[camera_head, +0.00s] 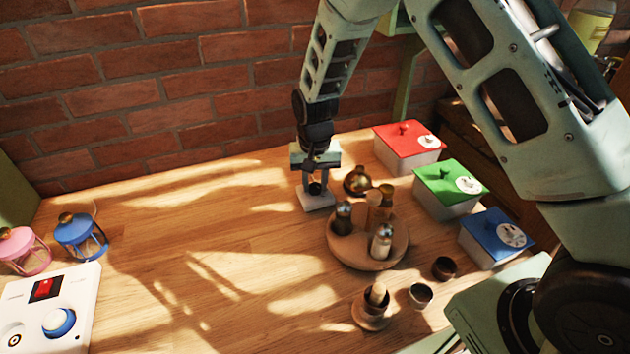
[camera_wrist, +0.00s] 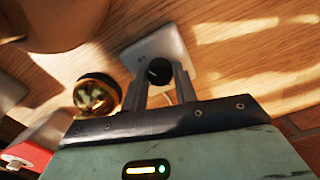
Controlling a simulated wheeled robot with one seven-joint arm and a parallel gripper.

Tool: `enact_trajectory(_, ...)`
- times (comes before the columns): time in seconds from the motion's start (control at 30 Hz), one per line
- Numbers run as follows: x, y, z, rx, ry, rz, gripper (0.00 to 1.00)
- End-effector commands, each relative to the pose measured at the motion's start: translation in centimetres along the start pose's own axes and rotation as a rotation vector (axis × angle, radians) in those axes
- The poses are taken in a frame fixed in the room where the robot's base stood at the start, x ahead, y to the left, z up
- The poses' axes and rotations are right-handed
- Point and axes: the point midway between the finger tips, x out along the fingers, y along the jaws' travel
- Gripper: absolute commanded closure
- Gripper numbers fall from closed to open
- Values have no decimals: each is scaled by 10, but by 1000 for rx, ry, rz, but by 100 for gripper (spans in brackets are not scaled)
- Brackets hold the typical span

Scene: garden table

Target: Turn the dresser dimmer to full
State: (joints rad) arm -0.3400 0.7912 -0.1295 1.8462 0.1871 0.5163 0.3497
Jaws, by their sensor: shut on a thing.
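The dimmer is a small white box (camera_head: 318,201) with a black round knob, standing on the wooden table toward the brick wall. In the wrist view the white box (camera_wrist: 166,45) lies beyond my fingers, and its black knob (camera_wrist: 159,70) sits between the fingertips. My gripper (camera_head: 315,184) points down over the box. It also shows in the wrist view (camera_wrist: 161,80), its two fingers shut on the knob from both sides. The knob's marking and turned angle cannot be read, and the fingers partly hide it.
A brass pot (camera_head: 357,181) stands close right of the dimmer. A round wooden tray (camera_head: 345,257) with shakers is in front. Boxes with red (camera_head: 408,136), green (camera_head: 450,181) and blue (camera_head: 497,235) lids line the right. A white switch panel (camera_head: 80,287) is far left. The table's middle is clear.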

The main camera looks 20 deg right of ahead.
Motion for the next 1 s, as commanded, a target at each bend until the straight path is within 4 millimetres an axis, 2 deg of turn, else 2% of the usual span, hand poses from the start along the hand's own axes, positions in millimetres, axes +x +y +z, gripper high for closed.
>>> enact_trajectory(0.17,-1,0,-1,0,3,-1,94)
enact_trajectory(0.2,-1,0,-1,0,3,-1,63)
enact_trajectory(0.27,-1,0,-1,0,2,-1,50)
enact_trajectory(0.53,-1,0,0,-1,1,-1,50)
enact_trajectory(0.67,-8,-1,-1,-1,4,-2,50)
enact_trajectory(0.77,-23,-1,-1,-1,5,-3,50)
enact_trajectory(1.0,-77,-1,-1,-2,6,-4,50)
